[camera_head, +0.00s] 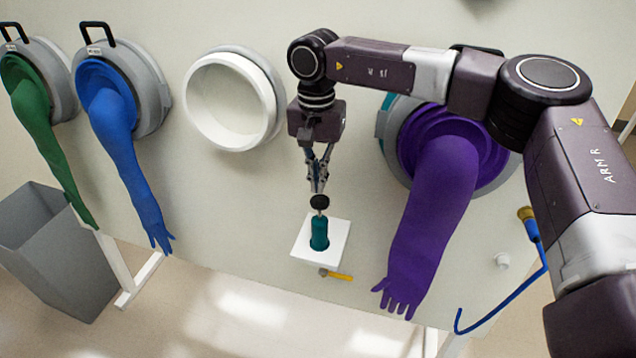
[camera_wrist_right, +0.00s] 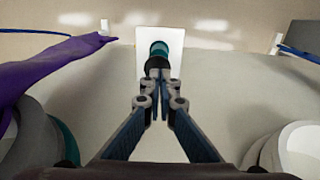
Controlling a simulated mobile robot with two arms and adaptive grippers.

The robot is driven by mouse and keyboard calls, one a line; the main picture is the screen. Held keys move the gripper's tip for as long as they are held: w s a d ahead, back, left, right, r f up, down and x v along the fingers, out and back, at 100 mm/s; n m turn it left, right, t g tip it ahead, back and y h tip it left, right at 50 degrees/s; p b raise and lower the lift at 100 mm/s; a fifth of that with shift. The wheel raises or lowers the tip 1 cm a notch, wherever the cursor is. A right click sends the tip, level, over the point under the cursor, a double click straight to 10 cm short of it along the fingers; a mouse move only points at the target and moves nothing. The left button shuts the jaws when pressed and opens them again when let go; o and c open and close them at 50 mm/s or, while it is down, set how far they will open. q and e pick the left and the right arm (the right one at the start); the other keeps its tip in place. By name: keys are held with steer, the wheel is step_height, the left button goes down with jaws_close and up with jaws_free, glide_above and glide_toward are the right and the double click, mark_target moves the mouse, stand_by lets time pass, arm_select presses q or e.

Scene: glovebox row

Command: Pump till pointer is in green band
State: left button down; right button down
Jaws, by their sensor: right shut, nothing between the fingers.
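The hand pump is a teal cylinder (camera_head: 320,236) with a black knob (camera_head: 320,201) on a thin rod. It stands on a white plate (camera_head: 336,244) that juts from the wall. My right gripper (camera_head: 318,190) points down just above the knob, its fingers closed together with nothing between them. In the right wrist view the closed fingertips (camera_wrist_right: 159,82) lie in front of the black knob (camera_wrist_right: 156,63) and teal body (camera_wrist_right: 159,48). I cannot tell whether they touch the knob. No gauge, pointer or green band is visible. My left gripper is not in view.
A purple glove (camera_head: 432,215) hangs close to the right of the pump. A white open port (camera_head: 232,100), a blue glove (camera_head: 128,145) and a green glove (camera_head: 42,125) are to the left. A yellow lever (camera_head: 340,277) sits under the plate. A grey bin (camera_head: 60,250) stands lower left.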

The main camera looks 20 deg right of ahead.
mark_target(318, 200)
steer(key=shift+f+p, duration=0.4)
steer(key=shift+f, duration=0.9)
steer(key=shift+f, duration=0.1)
step_height(318, 200, down, 5)
steer(key=b, duration=0.3)
steer(key=shift+s, duration=0.1)
steer(key=shift+s+r, duration=0.1)
steer(key=shift+r, duration=0.1)
